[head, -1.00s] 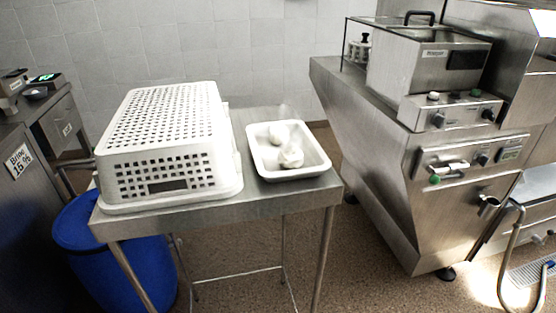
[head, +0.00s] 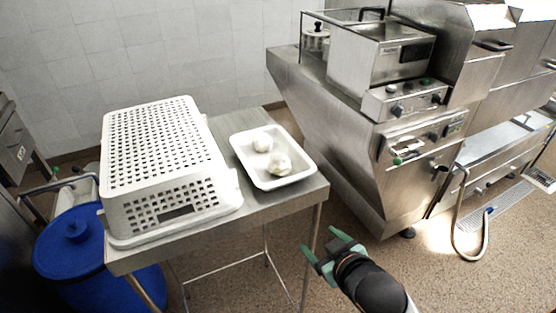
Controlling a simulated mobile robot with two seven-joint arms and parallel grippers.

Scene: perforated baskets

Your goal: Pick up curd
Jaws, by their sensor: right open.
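Two white, rounded lumps that look like curd lie in a shallow white tray (head: 243,146) on the steel table. The nearer curd lump (head: 280,165) is larger and uneven; the farther curd lump (head: 262,141) is smaller. My right gripper (head: 322,246) comes in from the bottom with green fingers spread open and nothing between them. It is in front of and right of the table, apart from the tray and lower in the picture. My left gripper is not in view.
A white perforated basket (head: 160,150) stands left of the tray on the steel table (head: 285,208). A blue lidded bin (head: 75,258) is at the lower left. Steel machines (head: 340,140) stand on the right, with open floor between them and the table.

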